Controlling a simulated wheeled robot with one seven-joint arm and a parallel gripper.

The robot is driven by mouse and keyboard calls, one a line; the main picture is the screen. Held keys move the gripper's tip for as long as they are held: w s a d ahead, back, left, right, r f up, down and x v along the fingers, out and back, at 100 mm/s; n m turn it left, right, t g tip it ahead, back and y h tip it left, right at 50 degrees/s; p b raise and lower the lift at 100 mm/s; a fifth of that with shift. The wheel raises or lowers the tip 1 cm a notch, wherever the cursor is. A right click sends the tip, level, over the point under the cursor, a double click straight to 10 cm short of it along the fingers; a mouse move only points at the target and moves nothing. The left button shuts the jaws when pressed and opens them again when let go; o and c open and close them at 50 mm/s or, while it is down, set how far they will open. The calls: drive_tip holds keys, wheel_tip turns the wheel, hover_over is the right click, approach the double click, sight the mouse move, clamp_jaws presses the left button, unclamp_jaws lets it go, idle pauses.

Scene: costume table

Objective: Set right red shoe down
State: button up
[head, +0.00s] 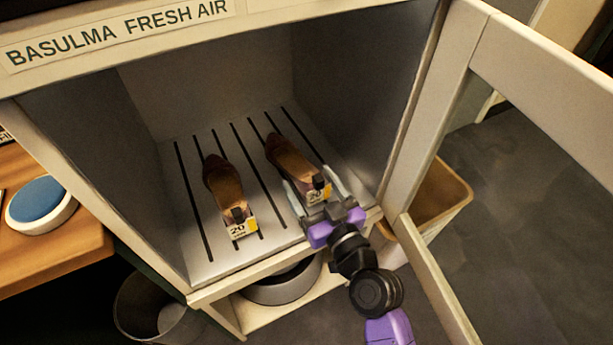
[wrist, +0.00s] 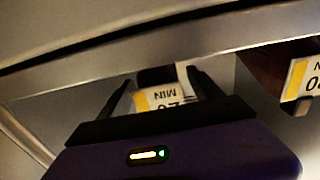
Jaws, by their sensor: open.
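Two dark red-brown shoes stand on the slotted metal floor (head: 205,250) of an open cabinet.
The cabinet's door (head: 540,90) stands open at the right, and its side wall (head: 360,90) is close to my gripper. A wooden table with a blue round pad (head: 42,199) is at the left. A bin (head: 440,197) stands behind the door, and a round bowl (head: 283,283) sits below.

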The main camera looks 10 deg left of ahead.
drive_tip(key=b+v, duration=0.1)
drive_tip(key=v, duration=0.9)
